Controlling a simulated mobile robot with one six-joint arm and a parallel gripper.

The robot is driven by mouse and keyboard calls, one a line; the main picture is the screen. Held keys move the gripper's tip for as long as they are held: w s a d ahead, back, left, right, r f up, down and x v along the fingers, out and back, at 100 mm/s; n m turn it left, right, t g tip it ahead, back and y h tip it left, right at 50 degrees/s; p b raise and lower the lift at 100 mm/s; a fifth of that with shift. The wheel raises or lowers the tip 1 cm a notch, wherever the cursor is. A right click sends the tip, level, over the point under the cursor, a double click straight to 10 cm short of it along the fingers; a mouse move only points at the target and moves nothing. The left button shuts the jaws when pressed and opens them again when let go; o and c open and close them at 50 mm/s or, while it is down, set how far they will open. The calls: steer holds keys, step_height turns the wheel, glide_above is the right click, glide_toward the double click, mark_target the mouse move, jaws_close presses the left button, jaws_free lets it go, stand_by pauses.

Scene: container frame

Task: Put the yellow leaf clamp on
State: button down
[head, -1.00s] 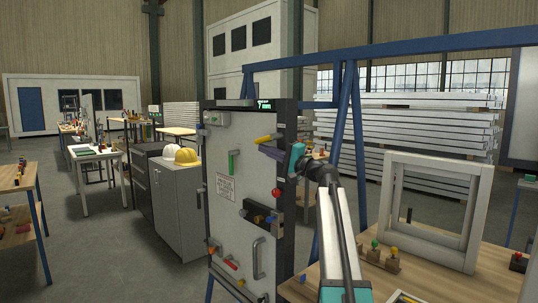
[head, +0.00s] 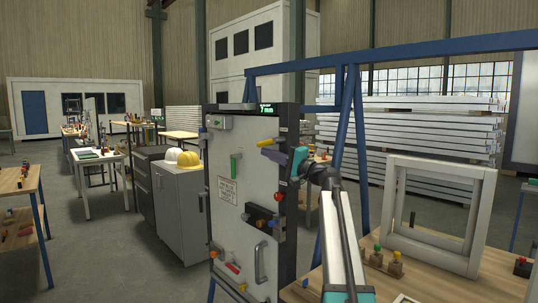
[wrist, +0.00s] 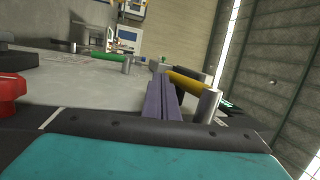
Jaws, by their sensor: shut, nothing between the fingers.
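The yellow leaf clamp (head: 266,142) is a short yellow bar at the upper right edge of the grey door leaf (head: 228,165). In the wrist view the yellow bar (wrist: 187,84) lies just beyond and to the right of my fingertips, beside a grey cylindrical post. My gripper (head: 272,154) has purple fingers and sits just below the yellow bar in the head view. In the wrist view the fingers (wrist: 159,88) are together with nothing between them. I cannot tell whether they touch the yellow bar.
A wooden bench (head: 400,285) with a white frame stands right.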

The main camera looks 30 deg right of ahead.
steer(key=v, duration=1.3)
steer(key=shift+s+b, duration=0.25)
steer(key=shift+b, duration=0.15)
steer(key=shift+f, duration=0.1)
